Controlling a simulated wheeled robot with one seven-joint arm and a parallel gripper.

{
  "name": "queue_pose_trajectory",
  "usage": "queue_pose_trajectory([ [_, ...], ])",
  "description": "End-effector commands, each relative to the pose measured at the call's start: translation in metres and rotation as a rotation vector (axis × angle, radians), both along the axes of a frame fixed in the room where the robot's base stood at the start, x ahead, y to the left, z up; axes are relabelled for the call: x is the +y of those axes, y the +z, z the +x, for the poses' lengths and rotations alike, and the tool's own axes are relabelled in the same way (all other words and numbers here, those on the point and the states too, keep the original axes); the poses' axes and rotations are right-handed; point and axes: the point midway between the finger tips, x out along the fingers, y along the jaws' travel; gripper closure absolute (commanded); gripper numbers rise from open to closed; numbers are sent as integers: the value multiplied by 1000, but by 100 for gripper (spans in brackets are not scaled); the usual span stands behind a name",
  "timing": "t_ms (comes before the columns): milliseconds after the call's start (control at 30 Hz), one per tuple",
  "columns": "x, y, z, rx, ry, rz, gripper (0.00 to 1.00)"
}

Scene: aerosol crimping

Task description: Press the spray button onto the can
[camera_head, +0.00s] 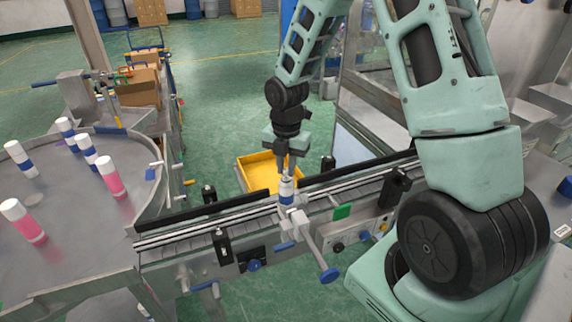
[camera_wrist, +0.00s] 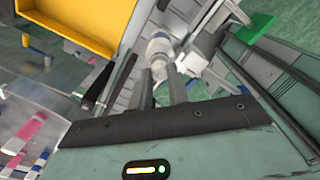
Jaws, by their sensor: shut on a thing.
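The can (camera_head: 287,192), white with a blue band, stands upright on the conveyor at the clamp fixture. Its top also shows in the wrist view (camera_wrist: 158,44), beyond the fingertips. My gripper (camera_head: 286,168) points down right above the can. In the wrist view my gripper (camera_wrist: 160,76) is shut on a small pale piece, the spray button (camera_wrist: 160,66), lined up with the can's top. Whether the button touches the can or sits a little above it, I cannot tell. The fingers hide part of the button.
The conveyor (camera_head: 215,228) has black guide rails and a clamp with a blue handle (camera_head: 329,275). A yellow bin (camera_head: 245,178) stands behind it. A round metal table (camera_head: 75,200) at left holds several pink and blue cans with white caps. A green block (camera_head: 342,212) is right of the clamp.

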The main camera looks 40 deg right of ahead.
Motion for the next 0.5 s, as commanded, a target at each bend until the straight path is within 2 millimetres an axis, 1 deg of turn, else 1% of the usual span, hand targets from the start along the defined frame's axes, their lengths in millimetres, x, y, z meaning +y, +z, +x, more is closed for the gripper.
queue_pose_trajectory([
  [233,0,0,0,0,0,0,100],
  [267,0,0,0,0,0,0,74],
  [300,0,0,0,0,0,0,63],
  [333,0,0,0,0,0,0,57],
  [500,0,0,0,-1,0,0,57],
])
